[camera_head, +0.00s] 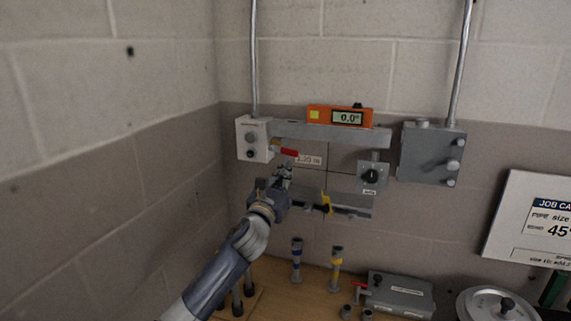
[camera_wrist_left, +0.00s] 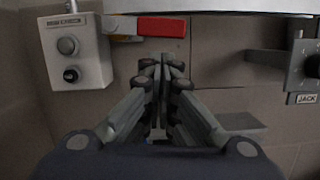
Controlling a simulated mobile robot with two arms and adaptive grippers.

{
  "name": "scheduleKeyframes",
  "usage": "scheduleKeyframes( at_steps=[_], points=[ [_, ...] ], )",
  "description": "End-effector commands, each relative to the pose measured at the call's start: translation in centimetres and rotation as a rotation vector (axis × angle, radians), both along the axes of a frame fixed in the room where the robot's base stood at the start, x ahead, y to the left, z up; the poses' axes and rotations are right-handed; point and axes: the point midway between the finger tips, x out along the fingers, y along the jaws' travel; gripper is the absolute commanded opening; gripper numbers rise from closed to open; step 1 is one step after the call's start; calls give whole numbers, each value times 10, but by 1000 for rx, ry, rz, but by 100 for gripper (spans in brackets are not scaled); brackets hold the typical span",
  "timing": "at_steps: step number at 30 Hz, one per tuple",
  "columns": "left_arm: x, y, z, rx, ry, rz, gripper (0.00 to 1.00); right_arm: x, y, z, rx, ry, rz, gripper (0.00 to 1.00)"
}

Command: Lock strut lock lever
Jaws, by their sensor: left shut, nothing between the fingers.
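The lock lever has a red handle (camera_head: 289,152) and sits under the left end of the grey strut (camera_head: 330,133), next to a light grey box. In the left wrist view the red handle (camera_wrist_left: 162,27) lies level, pointing right from a yellowish pivot piece. My left gripper (camera_head: 284,170) is shut and empty, just below the red handle in the head view. In the left wrist view its fingertips (camera_wrist_left: 164,65) are together below the handle, with a gap in the picture. My right gripper is not in view.
A light grey box with knobs (camera_head: 254,139) is close on the left. A jack box with a black knob (camera_head: 371,177) is to the right. An orange level reading 0.0° (camera_head: 340,116) sits on the strut. A shelf (camera_head: 350,211) and wooden bench (camera_head: 310,304) are below.

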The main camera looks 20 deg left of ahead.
Motion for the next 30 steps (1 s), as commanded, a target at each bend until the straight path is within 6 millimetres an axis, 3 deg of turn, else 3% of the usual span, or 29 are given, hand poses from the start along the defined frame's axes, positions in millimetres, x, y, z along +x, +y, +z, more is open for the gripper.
scheduleKeyframes(
  at_steps=[3,15,30],
  points=[
    [0,-1,8,0,0,0,0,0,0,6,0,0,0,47],
    [0,-1,9,-5,0,0,0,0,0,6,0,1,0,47],
    [-1,-7,26,-136,0,-1,0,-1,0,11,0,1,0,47]
  ],
)
